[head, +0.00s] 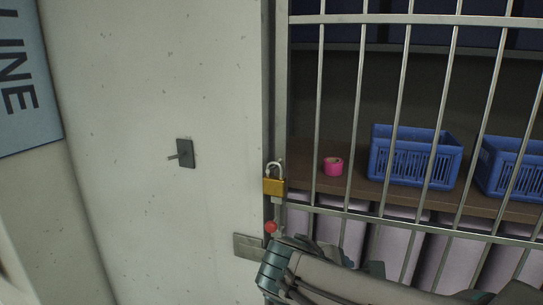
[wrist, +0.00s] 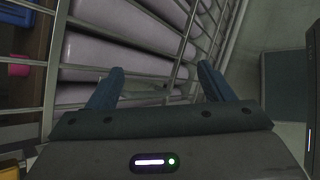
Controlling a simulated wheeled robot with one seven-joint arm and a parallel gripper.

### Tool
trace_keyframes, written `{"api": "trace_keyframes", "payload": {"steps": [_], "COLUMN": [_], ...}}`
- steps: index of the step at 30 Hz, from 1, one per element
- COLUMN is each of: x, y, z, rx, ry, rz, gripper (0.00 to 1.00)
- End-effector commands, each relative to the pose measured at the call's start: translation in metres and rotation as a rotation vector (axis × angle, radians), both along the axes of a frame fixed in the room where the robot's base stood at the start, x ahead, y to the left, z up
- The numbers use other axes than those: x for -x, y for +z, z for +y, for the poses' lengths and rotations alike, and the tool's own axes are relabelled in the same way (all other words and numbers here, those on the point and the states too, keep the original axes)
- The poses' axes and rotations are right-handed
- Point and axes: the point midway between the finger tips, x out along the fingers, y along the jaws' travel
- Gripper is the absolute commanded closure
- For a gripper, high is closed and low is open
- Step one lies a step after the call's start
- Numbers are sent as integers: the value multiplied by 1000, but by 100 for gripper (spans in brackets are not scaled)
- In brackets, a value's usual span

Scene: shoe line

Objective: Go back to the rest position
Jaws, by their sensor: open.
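My gripper (wrist: 160,88) shows in the wrist view with its two dark blue fingers spread apart and nothing between them. Metal bars and pale lilac rolls or panels lie beyond the fingertips. In the head view my arm crosses the lower right in front of the barred gate (head: 318,120), and the fingers cannot be made out there. A brass padlock (head: 274,187) hangs at the gate's left edge, its shackle upward. A red round piece (head: 271,227) sits just below it, near my arm.
Behind the bars, a shelf (head: 360,187) carries a pink roll (head: 333,167) and two blue crates (head: 408,165), (head: 510,170). A pale wall (head: 130,120) with a small dark hook plate (head: 185,153) stands at the left. A blue sign (head: 20,85) is at the far left.

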Motion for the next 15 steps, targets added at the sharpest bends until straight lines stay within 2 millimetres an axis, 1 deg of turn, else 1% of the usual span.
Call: {"api": "trace_keyframes", "payload": {"steps": [1, 3, 7, 9, 12, 15], "x": [13, 30, 57, 67, 75, 79], "y": [-11, -26, -47, -54, -60, -62], "z": [-12, -20, -24, -21, -16, -12], "rx": [-112, -271, -559, -701, -872, -992], "ry": [-121, -287, -607, -772, -974, -1119], "rz": [-14, -39, -106, -146, -199, -240], "gripper": [26, 26, 26, 26, 26, 26]}}
